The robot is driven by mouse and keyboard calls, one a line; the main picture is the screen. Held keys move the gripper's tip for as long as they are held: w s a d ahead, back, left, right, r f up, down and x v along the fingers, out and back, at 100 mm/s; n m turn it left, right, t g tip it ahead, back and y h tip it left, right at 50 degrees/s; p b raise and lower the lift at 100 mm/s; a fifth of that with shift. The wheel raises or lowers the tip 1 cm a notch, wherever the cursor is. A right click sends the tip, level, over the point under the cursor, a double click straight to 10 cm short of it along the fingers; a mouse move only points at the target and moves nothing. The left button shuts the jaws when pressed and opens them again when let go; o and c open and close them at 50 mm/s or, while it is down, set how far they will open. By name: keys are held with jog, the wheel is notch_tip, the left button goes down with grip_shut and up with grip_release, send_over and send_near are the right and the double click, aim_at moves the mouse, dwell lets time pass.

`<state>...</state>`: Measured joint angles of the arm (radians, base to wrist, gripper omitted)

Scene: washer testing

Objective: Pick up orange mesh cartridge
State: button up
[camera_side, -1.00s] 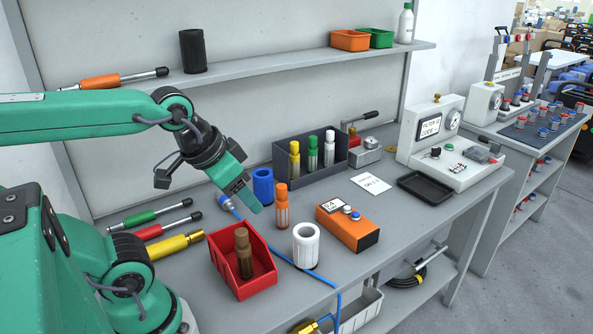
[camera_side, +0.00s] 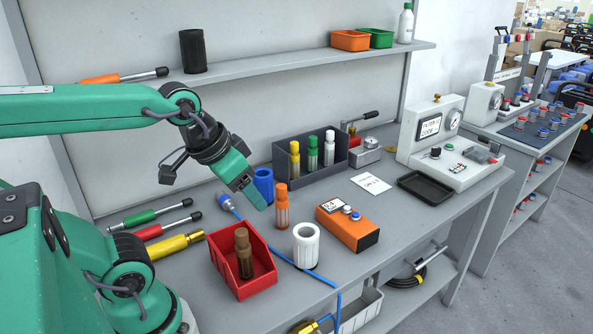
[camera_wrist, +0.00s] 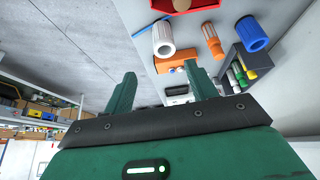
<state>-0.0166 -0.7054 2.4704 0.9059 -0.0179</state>
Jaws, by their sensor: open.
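The orange mesh cartridge (camera_side: 282,208) stands upright on the grey bench, with an orange top and a paler mesh lower body. It also shows in the wrist view (camera_wrist: 212,42), beyond my right-hand finger. My gripper (camera_side: 262,207) is open and empty, tilted down just left of the cartridge in the side view. In the wrist view my two fingers (camera_wrist: 161,84) are spread apart with nothing between them at close range. In the side view the fingers overlap, so their gap is hidden.
A blue cylinder (camera_side: 263,183) stands behind the gripper. A white ribbed cup (camera_side: 306,247) and an orange box (camera_side: 346,231) are close by. A red bin (camera_side: 243,284) holds a brown cartridge. A dark rack (camera_side: 337,160) holds yellow, green and white cartridges.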

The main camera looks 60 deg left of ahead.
jog(key=w+a+f+n+g, duration=0.25)
jog(key=w+a+n, duration=0.35)
jog(key=w, duration=0.4)
jog(key=n+g, duration=0.2)
jog(key=g, duration=0.1)
send_over(281, 185)
jog(key=f, duration=0.6)
jog(key=shift+s+d, duration=0.25)
jog(key=shift+d, duration=0.1)
jog(key=shift+w+a+f+n, duration=0.15)
jog(key=shift+a+f+n, duration=0.15)
jog(key=shift+f, duration=1.35)
jog(key=shift+w+f, duration=0.1)
jog(key=shift+f, duration=2.5)
jog(key=c, duration=1.1)
